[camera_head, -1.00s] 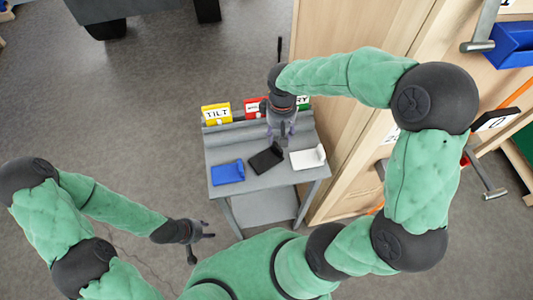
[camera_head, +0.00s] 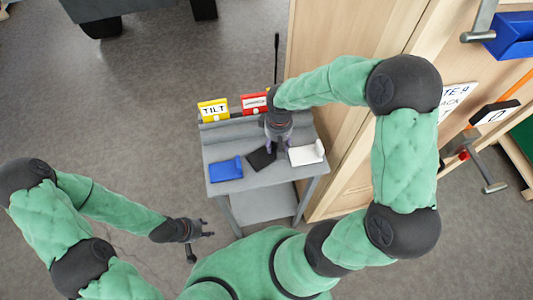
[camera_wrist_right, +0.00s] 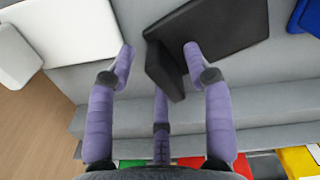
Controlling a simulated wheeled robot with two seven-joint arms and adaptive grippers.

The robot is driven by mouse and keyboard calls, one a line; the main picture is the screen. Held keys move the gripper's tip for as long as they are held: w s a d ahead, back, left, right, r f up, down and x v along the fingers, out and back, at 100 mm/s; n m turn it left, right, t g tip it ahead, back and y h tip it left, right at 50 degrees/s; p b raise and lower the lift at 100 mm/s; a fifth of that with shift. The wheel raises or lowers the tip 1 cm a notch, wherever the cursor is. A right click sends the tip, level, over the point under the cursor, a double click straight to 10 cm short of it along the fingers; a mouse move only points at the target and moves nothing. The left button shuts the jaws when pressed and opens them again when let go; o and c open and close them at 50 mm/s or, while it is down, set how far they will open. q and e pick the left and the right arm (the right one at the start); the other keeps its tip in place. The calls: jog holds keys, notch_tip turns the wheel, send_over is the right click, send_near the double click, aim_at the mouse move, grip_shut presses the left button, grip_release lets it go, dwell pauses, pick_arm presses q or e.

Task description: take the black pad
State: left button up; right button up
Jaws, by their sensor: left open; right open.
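The black pad (camera_head: 261,159) lies on the grey cart between a blue pad and a white pad; my right gripper hides part of it in the head view. In the right wrist view the black pad (camera_wrist_right: 228,24) has a flat plate and a raised end flap. My right gripper (camera_wrist_right: 160,52) is open, with fingertips on both sides of that flap and a third finger behind it. I cannot tell whether any finger touches it. It also shows in the head view (camera_head: 278,148). My left gripper (camera_head: 208,229) is open and empty, left of the cart.
The blue pad (camera_head: 226,169) lies left of the black one and the white pad (camera_head: 306,154) right of it, both close by. A yellow TILT sign (camera_head: 213,110) and a red sign (camera_head: 254,103) stand at the cart's back edge. A wooden cabinet (camera_head: 340,150) stands close on the right.

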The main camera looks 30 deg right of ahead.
grip_shut()
